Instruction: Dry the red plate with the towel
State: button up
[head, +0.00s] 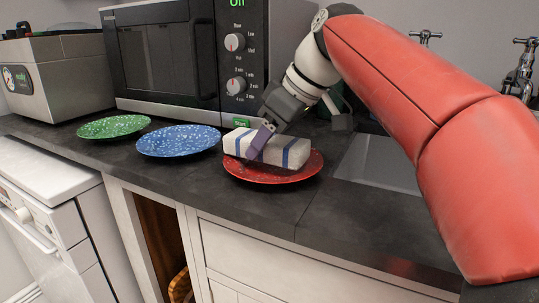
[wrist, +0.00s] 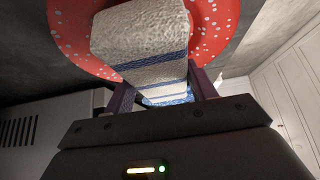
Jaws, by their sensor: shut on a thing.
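The red plate (head: 272,176) with white specks lies flat on the dark worktop, in front of the microwave's right end. The towel (head: 290,156) is a folded white block with blue stripes, lying over the plate and hiding its middle. My gripper (head: 258,140) is shut on the towel, reaching down from the upper right. In the wrist view the towel (wrist: 140,40) is between the fingers (wrist: 163,92), with the red plate (wrist: 208,30) around it. I cannot tell how firmly the towel touches the plate.
A blue speckled plate (head: 178,141) and a green speckled plate (head: 113,127) lie to the left on the worktop (head: 160,172). The sink (head: 378,163) is right of the red plate, below two taps (head: 521,70).

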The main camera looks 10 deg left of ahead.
jog(key=shift+a, duration=0.2)
jog(key=shift+d+f, duration=0.1)
jog(key=shift+d, duration=0.6)
jog(key=shift+a, duration=0.7)
notch_tip(320, 180, up, 9)
jog(key=shift+w+a+r, duration=0.1)
jog(key=shift+r, duration=0.35)
